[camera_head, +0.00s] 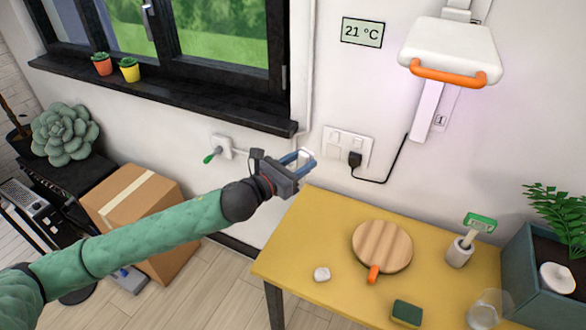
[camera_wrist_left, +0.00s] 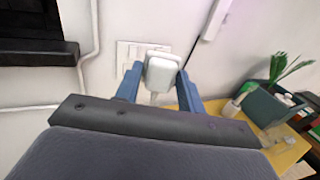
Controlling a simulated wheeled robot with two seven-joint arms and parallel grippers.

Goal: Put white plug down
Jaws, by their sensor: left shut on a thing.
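My left gripper (camera_head: 300,160) is raised in front of the wall, near the wall sockets and above the table's back left corner. In the left wrist view it is shut on the white plug (camera_wrist_left: 162,74), a rounded white block held between the two blue fingers (camera_wrist_left: 160,88). In the head view the plug is mostly hidden by the fingers. The yellow table (camera_head: 320,235) lies below and to the right of the gripper. My right gripper is not in view.
On the table are a round wooden board (camera_head: 382,245), a small white object (camera_head: 321,274), a green sponge (camera_head: 407,312), a brush in a holder (camera_head: 460,252), a glass (camera_head: 484,312) and a planter (camera_head: 535,275). A black plug (camera_head: 355,159) sits in the wall socket plate (camera_head: 345,145).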

